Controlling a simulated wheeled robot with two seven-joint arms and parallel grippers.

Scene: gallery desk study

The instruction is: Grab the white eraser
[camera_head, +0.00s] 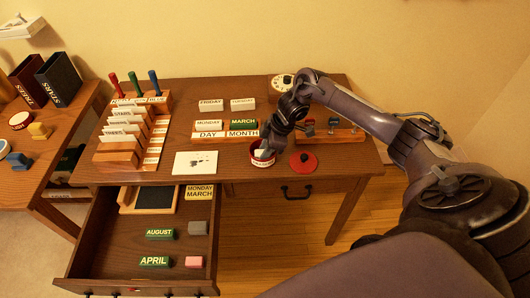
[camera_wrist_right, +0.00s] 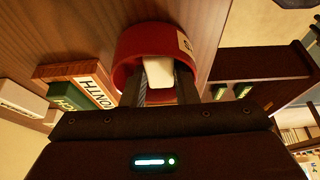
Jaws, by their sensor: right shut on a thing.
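The white eraser (camera_wrist_right: 158,72) is inside a round red container (camera_wrist_right: 140,42) with a white label, between my right gripper's two fingers (camera_wrist_right: 158,84). In the head view the red container (camera_head: 262,165) stands near the front edge of the desk, and my right gripper (camera_head: 266,148) reaches down into its mouth, shut on the eraser. The eraser's lower part is hidden by the container and fingers. My left gripper is not in view.
A round red lid (camera_head: 304,162) lies right of the container. DAY/MONTH block holder (camera_head: 209,137) stands behind it, and a white card (camera_head: 195,163) lies left.

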